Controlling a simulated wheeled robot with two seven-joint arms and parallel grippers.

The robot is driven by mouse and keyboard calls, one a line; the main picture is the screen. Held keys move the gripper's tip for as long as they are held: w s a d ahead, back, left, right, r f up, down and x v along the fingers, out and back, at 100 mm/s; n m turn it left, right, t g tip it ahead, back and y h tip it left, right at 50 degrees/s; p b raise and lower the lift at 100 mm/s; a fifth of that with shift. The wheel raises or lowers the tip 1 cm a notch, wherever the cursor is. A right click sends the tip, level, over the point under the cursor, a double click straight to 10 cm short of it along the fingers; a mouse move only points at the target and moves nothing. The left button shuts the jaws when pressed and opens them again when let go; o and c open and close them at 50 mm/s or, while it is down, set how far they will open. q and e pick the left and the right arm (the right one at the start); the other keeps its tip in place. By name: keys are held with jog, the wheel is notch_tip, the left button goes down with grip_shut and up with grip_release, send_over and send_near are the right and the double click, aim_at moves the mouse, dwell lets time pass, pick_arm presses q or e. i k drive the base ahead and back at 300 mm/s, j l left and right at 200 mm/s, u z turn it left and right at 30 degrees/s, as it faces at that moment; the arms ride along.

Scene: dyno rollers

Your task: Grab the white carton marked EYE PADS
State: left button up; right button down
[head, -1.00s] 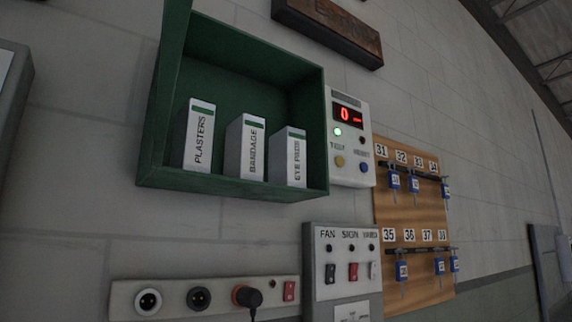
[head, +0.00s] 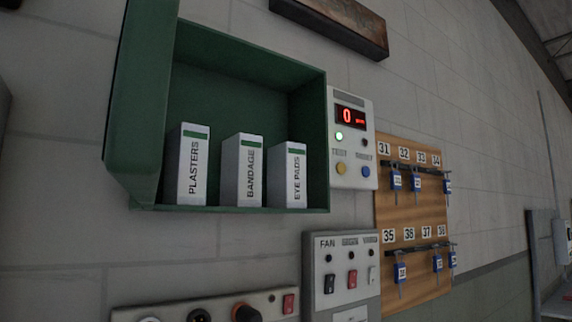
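The white carton marked EYE PADS (head: 288,176) stands upright in the green wall cabinet (head: 250,210), at the right end of a row of three cartons. It has a green band near its top. The BANDAGE carton (head: 242,171) stands to its left with a small gap between them. The PLASTERS carton (head: 187,166) is further left. The cabinet is open at the front. Neither of my grippers shows in the head view.
A display box (head: 351,140) reading 0 is on the wall right of the cabinet. A key board (head: 412,215) with blue-tagged keys hangs further right. Below are a switch panel (head: 342,270) and a socket strip (head: 215,307). The cabinet's green door (head: 140,100) stands at its left.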

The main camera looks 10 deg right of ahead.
aim_at(286, 161)
jog(key=l+u, duration=0.15)
jog(key=u, duration=0.25)
jog(key=l+u, duration=0.15)
jog(key=u, duration=0.2)
jog(key=l+u, duration=0.2)
jog(key=u, duration=0.2)
jog(key=l+u, duration=0.15)
jog(key=u, duration=0.2)
jog(key=k+l+u, duration=0.15)
jog(key=l, duration=0.2)
jog(key=l+u, duration=0.15)
jog(key=l, duration=0.25)
jog(key=k+l+u, duration=0.1)
jog(key=l, duration=0.25)
jog(key=k+l+u, duration=0.3)
jog(key=l, duration=0.35)
jog(key=k+l, duration=0.5)
jog(key=l, duration=0.25)
